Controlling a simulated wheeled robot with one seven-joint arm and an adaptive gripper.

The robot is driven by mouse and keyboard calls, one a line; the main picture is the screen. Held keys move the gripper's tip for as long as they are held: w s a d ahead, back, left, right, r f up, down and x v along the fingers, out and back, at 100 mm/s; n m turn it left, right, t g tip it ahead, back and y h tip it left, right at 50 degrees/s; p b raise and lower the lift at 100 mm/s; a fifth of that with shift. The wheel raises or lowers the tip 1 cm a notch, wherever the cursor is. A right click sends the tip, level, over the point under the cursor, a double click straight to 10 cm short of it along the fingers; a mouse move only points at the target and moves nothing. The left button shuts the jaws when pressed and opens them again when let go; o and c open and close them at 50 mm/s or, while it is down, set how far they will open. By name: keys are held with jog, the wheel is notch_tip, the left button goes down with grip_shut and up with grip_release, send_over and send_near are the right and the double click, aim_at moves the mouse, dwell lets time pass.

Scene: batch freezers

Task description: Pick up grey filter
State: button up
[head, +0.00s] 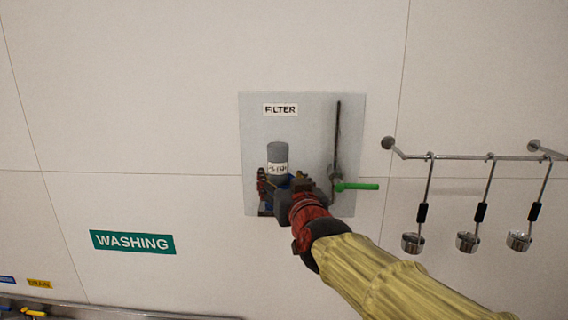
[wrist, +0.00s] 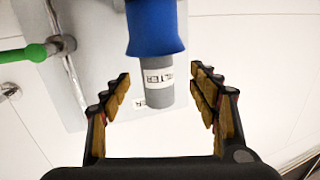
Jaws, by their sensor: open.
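The grey filter (head: 278,156) is a grey cylinder with a white label, upright against the panel below the FILTER sign in the head view. In the wrist view the grey filter (wrist: 155,95) hangs from a blue fitting (wrist: 153,28), between the tips of my open gripper (wrist: 159,88). There is a gap on both sides, so the fingers do not visibly touch it. In the head view my gripper (head: 276,190) is at the filter's lower end and hides the part below it.
A grey panel (head: 312,120) carries a vertical pipe (head: 336,135) and a green lever (head: 358,186) just right of the filter. A wall rail (head: 465,157) with several hanging ladles is further right. A green WASHING sign (head: 132,242) is at lower left. The wall left of the panel is clear.

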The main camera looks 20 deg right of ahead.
aim_at(280, 164)
jog(key=shift+s+d+r+t, duration=0.1)
jog(key=shift+s+r+t, duration=0.15)
jog(key=shift+r, duration=0.3)
jog(key=shift+w+r, duration=0.1)
jog(key=shift+r, duration=0.05)
jog(key=w, duration=0.2)
jog(key=w+p, duration=0.1)
jog(key=w, duration=0.5)
jog(key=shift+d+r, duration=0.2)
jog(key=shift+d, duration=0.05)
jog(key=shift+s, duration=0.25)
jog(key=shift+c, duration=0.2)
jog(key=shift+w, duration=0.1)
jog(key=shift+c, duration=1.3)
jog(key=c, duration=1.2)
